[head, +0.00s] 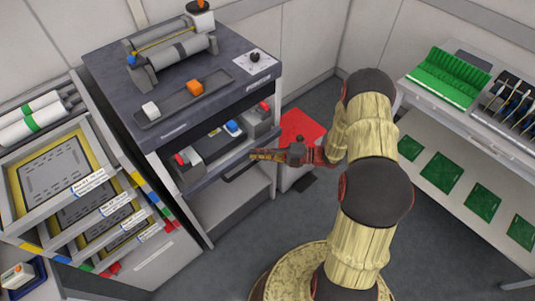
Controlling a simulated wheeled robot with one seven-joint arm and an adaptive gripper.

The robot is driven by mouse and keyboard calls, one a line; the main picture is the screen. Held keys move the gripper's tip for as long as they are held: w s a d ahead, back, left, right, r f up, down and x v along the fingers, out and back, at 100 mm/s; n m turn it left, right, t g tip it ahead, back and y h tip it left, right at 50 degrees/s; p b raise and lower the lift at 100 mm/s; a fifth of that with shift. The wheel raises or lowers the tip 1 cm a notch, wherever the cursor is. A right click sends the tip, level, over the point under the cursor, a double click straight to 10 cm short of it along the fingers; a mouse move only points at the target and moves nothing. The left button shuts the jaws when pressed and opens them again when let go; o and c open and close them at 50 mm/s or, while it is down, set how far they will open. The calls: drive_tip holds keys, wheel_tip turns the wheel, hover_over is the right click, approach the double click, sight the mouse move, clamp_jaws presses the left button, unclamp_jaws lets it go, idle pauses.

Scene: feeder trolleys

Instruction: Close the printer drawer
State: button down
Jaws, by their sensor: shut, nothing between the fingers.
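The printer drawer (215,168) is a dark tray in the middle level of the dark-topped trolley, below the worktop. It holds grey units with red parts and a blue piece. Its front edge lies close to the line of the trolley's front posts; I cannot tell whether a small gap remains. A dark bar handle (238,171) sticks out at its front. My gripper (254,155) is shut and empty, its fingers pointing left at the right part of the drawer front. Whether the fingertips touch the drawer or handle is too small to tell.
The trolley top (105,75) carries a grey roller device and a rail with white and orange blocks. Framed trays (60,180) stand at left. A table with a green rack (447,78) is at right. A red-topped bin (300,130) stands behind my gripper. Floor in front is clear.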

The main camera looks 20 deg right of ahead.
sight(233, 138)
drive_tip(key=b+x, duration=0.1)
drive_tip(key=x, duration=0.2)
drive_tip(key=shift+w+a+f, duration=0.1)
drive_tip(key=shift+a, duration=0.15)
drive_tip(key=w, duration=0.1)
drive_tip(key=w+a+b, duration=0.1)
drive_tip(key=w, duration=0.1)
drive_tip(key=shift+w+a+b, duration=0.15)
drive_tip(key=shift+w+b, duration=0.15)
drive_tip(key=shift+w, duration=0.15)
drive_tip(key=shift+w, duration=0.15)
drive_tip(key=shift+w+a+p, duration=0.25)
drive_tip(key=shift+w+p, duration=0.25)
drive_tip(key=shift+w, duration=0.25)
drive_tip(key=shift+w+a+p, duration=0.25)
drive_tip(key=shift+w+p, duration=0.25)
drive_tip(key=shift+w, duration=0.25)
drive_tip(key=shift+w+a+p, duration=0.2)
drive_tip(key=shift+w+p, duration=0.3)
drive_tip(key=shift+w, duration=0.25)
drive_tip(key=shift+s+r, duration=0.15)
drive_tip(key=shift+r, duration=0.05)
